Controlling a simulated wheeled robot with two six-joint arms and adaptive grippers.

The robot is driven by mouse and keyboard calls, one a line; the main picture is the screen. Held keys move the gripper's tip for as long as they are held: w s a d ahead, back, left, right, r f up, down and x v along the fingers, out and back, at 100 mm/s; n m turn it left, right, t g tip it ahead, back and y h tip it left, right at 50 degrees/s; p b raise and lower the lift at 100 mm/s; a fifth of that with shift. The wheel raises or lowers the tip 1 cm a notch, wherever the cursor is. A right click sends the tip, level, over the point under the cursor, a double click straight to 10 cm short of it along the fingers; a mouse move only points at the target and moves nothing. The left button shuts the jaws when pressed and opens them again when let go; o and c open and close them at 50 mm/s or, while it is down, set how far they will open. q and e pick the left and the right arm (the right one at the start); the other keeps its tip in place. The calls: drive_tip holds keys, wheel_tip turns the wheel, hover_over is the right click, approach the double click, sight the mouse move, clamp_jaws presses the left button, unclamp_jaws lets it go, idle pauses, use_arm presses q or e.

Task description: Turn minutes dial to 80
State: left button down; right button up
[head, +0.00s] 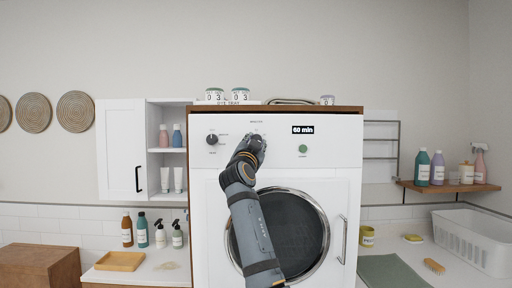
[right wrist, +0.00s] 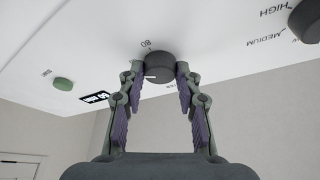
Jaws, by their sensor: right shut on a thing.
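The minutes dial (right wrist: 160,66) is a dark round knob on the white front of the machine (head: 345,135). In the right wrist view it sits between the fingertips of my right gripper (right wrist: 160,72), which is shut on it from both sides. A short white mark shows on the dial's lower left, and the printed "80" stands above the dial there. In the head view my right gripper (head: 256,140) covers the dial below its "minutes" label. The display (head: 303,130) reads "60 min". My left gripper is not in view.
A heat dial (head: 212,140) sits to the left on the panel and a green button (head: 303,149) to the right. The round door (head: 300,235) has a vertical handle (head: 343,240). Jars (head: 240,95) stand on top. A counter with bottles is on the left.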

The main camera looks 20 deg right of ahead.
drive_tip(key=shift+w+a+r+m+g+h+p, duration=0.1)
drive_tip(key=shift+m+g+p, duration=1)
drive_tip(key=shift+m, duration=1.2)
drive_tip(key=shift+s+a+r+m+g+h+p, duration=0.1)
drive_tip(key=shift+m+g+p, duration=0.55)
drive_tip(key=shift+m+p, duration=1.25)
drive_tip(key=shift+w+a+r+m+g+h+p, duration=0.1)
drive_tip(key=shift+m+g+p, duration=0.75)
drive_tip(key=shift+m, duration=1.85)
drive_tip(key=o, duration=1.2)
drive_tip(key=shift+c, duration=0.2)
